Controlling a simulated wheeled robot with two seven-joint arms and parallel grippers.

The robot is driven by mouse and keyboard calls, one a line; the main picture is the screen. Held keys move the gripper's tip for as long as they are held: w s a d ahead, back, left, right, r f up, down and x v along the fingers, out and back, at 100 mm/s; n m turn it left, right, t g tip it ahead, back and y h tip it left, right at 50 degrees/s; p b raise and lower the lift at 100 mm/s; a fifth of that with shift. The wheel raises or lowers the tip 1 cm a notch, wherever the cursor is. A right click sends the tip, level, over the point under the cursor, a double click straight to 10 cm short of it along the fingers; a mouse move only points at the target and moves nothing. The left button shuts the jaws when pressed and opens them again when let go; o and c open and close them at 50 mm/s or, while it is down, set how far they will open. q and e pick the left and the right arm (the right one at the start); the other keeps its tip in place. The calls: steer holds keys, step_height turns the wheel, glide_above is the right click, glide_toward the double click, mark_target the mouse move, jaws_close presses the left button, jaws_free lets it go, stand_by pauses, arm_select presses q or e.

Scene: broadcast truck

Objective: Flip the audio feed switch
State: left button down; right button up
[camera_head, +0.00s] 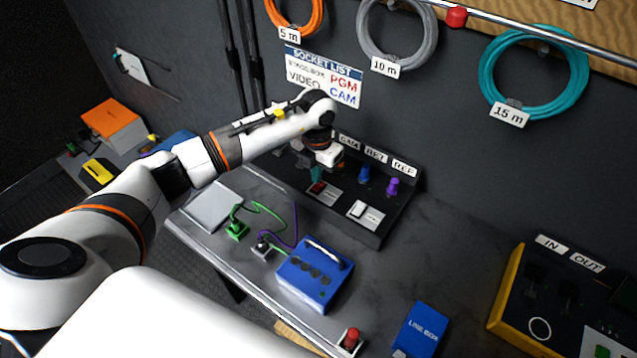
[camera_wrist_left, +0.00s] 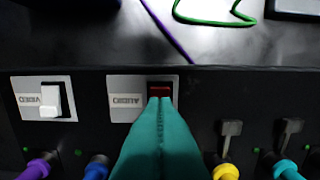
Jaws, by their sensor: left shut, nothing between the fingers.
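The audio feed switch is a red rocker (camera_wrist_left: 160,90) beside an AUDIO label in the left wrist view. It also shows as a red switch (camera_head: 317,187) on the black sloped panel (camera_head: 367,236) in the head view. My left gripper (camera_wrist_left: 160,103) has teal fingers pressed together with nothing between them. Its tips lie at the red rocker and cover its lower part; I cannot tell whether they touch it. In the head view the gripper (camera_head: 316,174) is partly hidden by its own wrist. My right gripper is in neither view.
A white VIDEO switch (camera_wrist_left: 50,100) sits beside the audio one. Coloured plugs, such as a blue one (camera_head: 364,174) and a purple one (camera_head: 392,187), stand on the panel. A blue box (camera_head: 315,276) and cables are on the desk in front.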

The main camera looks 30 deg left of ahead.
mark_target(317, 187)
arm_select(q)
steer(key=shift+f+b, duration=1.15)
steer(key=shift+f, duration=0.3)
stand_by(0.6)
steer(key=shift+r, duration=0.15)
steer(key=shift+r+p, duration=2.4)
steer(key=shift+r, duration=1.05)
steer(key=shift+f, duration=0.15)
